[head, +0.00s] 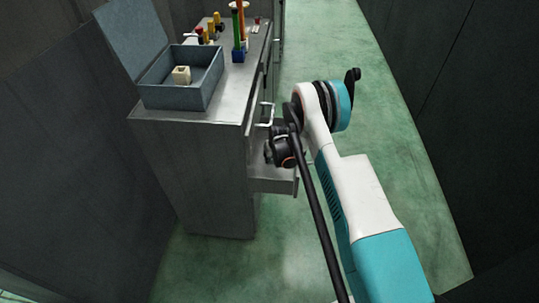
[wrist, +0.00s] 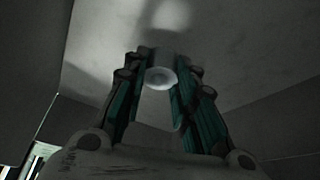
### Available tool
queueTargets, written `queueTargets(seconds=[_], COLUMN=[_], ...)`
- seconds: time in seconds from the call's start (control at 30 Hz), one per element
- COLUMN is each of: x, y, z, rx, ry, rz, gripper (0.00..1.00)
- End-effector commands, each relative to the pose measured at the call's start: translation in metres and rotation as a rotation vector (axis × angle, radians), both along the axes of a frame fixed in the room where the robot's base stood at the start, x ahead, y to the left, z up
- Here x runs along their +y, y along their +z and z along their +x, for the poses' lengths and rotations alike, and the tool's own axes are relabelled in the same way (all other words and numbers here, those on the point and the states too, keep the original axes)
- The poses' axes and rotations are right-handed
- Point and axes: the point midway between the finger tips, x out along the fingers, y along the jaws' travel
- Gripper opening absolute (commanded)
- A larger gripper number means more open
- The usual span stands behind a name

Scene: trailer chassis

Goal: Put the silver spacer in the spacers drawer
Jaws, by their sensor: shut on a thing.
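A round, pale silver spacer (wrist: 160,77) sits between the fingertips of my gripper (wrist: 158,84) in the wrist view, and the gripper is shut on it. Grey metal surfaces lie close beyond it, seemingly the inside of a drawer. In the head view an open drawer (head: 273,184) sticks out from the right side of the grey cabinet. My wrist is above and beside this drawer. My fingertips and the spacer are hidden there. I cannot read a label on the drawer.
On the cabinet top (head: 185,116) stands an open blue-grey box (head: 205,88) with a cream block (head: 181,75) inside. Behind it are a peg stand (head: 239,54) and several small coloured pieces. A handle (head: 268,112) sits above the drawer. The green floor (head: 320,40) is clear.

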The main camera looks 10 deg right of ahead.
Motion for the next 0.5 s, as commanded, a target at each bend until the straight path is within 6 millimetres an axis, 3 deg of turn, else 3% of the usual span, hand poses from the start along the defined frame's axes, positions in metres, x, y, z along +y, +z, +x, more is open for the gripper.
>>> queueTargets(seconds=[0.13, 0.5], x=[-0.0005, -0.0003], y=[-0.0116, -0.0137], z=[-0.0012, -0.0012], rx=[-0.002, -0.003], ry=[0.0, 0.0], rz=[0.0, 0.0], gripper=[0.0, 0.0])
